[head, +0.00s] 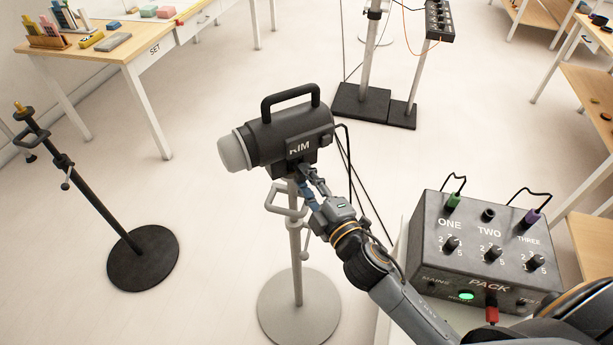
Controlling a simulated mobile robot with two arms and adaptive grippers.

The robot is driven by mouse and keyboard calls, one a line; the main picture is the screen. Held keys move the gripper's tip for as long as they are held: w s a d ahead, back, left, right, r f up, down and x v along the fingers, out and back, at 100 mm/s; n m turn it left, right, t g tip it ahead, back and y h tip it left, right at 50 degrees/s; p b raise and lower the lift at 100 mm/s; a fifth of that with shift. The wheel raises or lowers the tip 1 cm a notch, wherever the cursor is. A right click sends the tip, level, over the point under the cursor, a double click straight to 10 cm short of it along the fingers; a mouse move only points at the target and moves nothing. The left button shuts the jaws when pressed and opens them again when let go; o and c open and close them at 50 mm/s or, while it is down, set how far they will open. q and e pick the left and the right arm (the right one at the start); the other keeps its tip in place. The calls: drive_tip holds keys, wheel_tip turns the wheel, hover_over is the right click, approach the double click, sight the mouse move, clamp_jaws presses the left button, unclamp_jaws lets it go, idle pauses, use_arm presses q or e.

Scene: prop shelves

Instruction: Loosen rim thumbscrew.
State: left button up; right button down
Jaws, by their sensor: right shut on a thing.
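The lamp labelled RIM (285,138) is a black cylinder with a top handle and a pale front cap facing left. It sits on top of a grey stand (296,245) with a round base. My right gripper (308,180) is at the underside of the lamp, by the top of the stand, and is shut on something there. The thumbscrew itself is too small and hidden by the fingers to make out clearly. My left gripper is not in view.
A black PACK box (480,250) with knobs, plugs and a green light stands at the right, beside my right arm. A dark empty stand (92,200) is at left. A table marked SET (120,55) is behind it. Wooden shelves (585,95) line the right. Open floor lies between.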

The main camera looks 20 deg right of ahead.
drive_tip(key=n+p, duration=0.1)
drive_tip(key=n, duration=0.3)
drive_tip(key=shift+r+n, duration=0.15)
drive_tip(key=shift+n, duration=0.25)
drive_tip(key=n, duration=0.3)
drive_tip(key=shift+n+p, duration=0.3)
drive_tip(key=shift+p, duration=0.1)
drive_tip(key=n+p, duration=0.2)
drive_tip(key=n, duration=0.5)
drive_tip(key=n+p, duration=0.2)
drive_tip(key=n, duration=0.4)
drive_tip(key=shift+a+r+n, duration=0.15)
drive_tip(key=shift+n, duration=0.25)
drive_tip(key=n+p, duration=0.2)
drive_tip(key=n, duration=0.2)
drive_tip(key=shift+n, duration=0.4)
